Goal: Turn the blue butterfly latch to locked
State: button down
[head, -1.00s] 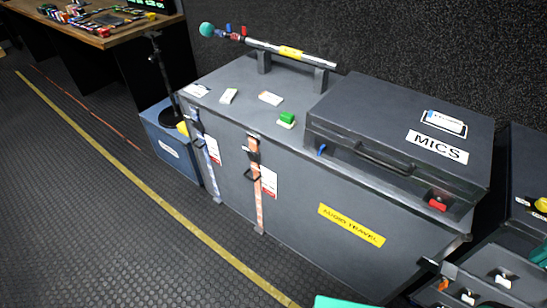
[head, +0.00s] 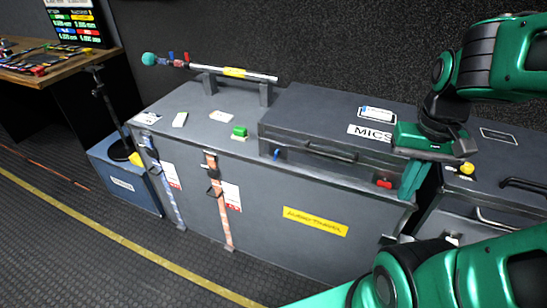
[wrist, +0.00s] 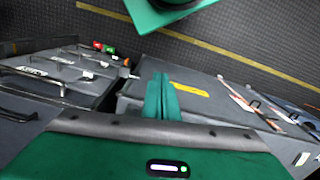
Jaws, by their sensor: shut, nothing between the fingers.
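The blue butterfly latch (head: 277,154) is small and sits at the left end of the front of the grey MICS case (head: 338,152). A red latch (head: 384,183) sits at the right end of the same front. My green gripper (head: 411,180) is at the right end of the case, close to the red latch and well to the right of the blue one. Its fingers are shut together and empty, and they also show in the wrist view (wrist: 161,97). I cannot make out the blue latch in the wrist view.
The MICS case lies on a large grey trunk with a yellow label (head: 315,221) and two straps. A boom pole (head: 234,72) rests on stands at its back left. A small green-topped block (head: 239,132) lies left of the case. More grey cases stand at right.

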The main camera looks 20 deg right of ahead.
aim_at(278, 152)
jog(key=u, duration=1.2)
jog(key=k, duration=1.5)
jog(key=z, duration=0.8)
jog(key=i, duration=1)
jog(key=u, duration=0.05)
